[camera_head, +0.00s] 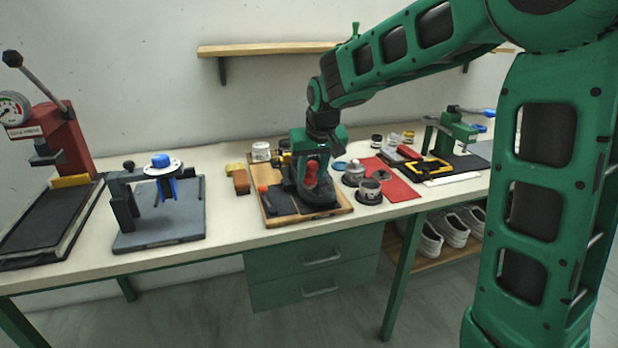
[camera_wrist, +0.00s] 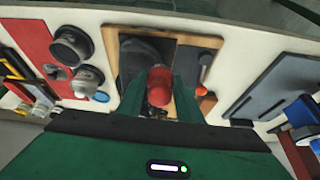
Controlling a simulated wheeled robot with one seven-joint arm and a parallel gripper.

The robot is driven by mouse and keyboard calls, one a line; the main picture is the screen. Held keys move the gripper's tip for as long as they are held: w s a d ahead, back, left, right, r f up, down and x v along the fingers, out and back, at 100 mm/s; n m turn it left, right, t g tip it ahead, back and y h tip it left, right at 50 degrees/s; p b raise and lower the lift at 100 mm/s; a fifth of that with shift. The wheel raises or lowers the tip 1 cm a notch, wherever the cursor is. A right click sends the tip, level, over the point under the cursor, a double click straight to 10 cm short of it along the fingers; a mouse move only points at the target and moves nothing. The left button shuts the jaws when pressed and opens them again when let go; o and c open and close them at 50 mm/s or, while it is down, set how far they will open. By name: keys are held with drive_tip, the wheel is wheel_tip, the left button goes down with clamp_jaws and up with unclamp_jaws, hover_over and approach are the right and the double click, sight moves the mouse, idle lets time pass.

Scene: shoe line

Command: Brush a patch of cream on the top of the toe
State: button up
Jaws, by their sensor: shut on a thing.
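A dark shoe (camera_head: 318,198) lies on a wooden board (camera_head: 338,215) in the head view, partly behind my gripper. In the wrist view the dark shoe (camera_wrist: 138,45) shows between and beyond the fingers. My gripper (camera_head: 311,178) is right above the shoe and shut on a red handle (camera_head: 311,172), which looks like that of a brush. The red handle also stands between the two green fingers in the wrist view (camera_wrist: 160,85). Its lower end is hidden, so I cannot tell whether it touches the shoe. I cannot make out any cream on the toe.
A blue lid (camera_head: 340,166) lies nearby. Left are a stand with a blue knob (camera_head: 161,160) and a red press (camera_head: 65,140). Bare table lies in front of the board.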

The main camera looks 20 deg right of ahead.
sight(313, 163)
drive_tip(key=shift+v, duration=2.25)
drive_tip(key=shift+v, duration=1.5)
drive_tip(key=shift+f, duration=0.15)
